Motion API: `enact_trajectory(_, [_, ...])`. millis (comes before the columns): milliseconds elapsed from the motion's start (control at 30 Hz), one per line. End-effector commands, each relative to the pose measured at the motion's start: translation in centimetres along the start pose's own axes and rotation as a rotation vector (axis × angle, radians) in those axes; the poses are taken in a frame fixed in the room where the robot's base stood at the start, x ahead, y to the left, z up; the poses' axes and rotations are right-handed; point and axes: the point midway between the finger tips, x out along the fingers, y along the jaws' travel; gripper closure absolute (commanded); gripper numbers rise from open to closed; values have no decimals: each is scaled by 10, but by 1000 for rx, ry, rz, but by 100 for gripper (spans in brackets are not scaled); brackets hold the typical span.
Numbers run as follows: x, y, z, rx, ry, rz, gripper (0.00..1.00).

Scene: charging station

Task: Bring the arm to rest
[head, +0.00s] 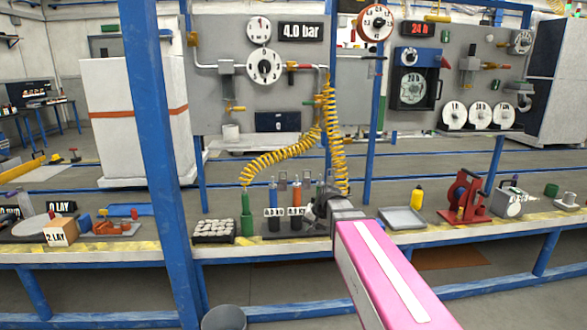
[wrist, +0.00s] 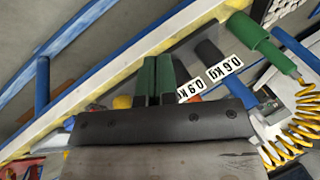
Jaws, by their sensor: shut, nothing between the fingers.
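My arm (head: 385,275) shows in the head view as a pink link with a white stripe. It reaches from the lower right towards the bench, ending in a grey wrist near the bench's front edge. In the wrist view my gripper (wrist: 157,78) has two green fingers side by side, closed together with nothing between them. The fingers are over or close to the bench, beside the dark cylinders labelled 0.9 kg (wrist: 190,90) and 0.6 kg (wrist: 212,58). I cannot tell whether they touch anything. In the head view the fingertips are hard to make out among the bench items.
A green nozzle (head: 247,215) on a yellow coiled hose (head: 285,152) stands left of the cylinders. A blue post (head: 158,150) rises at left.

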Motion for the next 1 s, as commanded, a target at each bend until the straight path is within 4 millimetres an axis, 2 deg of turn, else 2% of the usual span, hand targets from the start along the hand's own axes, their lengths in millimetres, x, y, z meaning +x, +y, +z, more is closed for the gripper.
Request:
enact_trajectory(33, [8, 24, 20, -7, -19, 41, 100])
enact_trajectory(200, [30, 91, 70, -55, -86, 177, 100])
enact_trajectory(300, [39, 126, 100, -85, -130, 249, 100])
enact_trajectory(433, [45, 162, 132, -118, -180, 323, 100])
enact_trajectory(533, [47, 178, 148, -137, -208, 359, 100])
enact_trajectory(633, [48, 187, 156, -147, -223, 378, 100])
enact_trajectory(1000, [49, 189, 157, -151, -227, 383, 100])
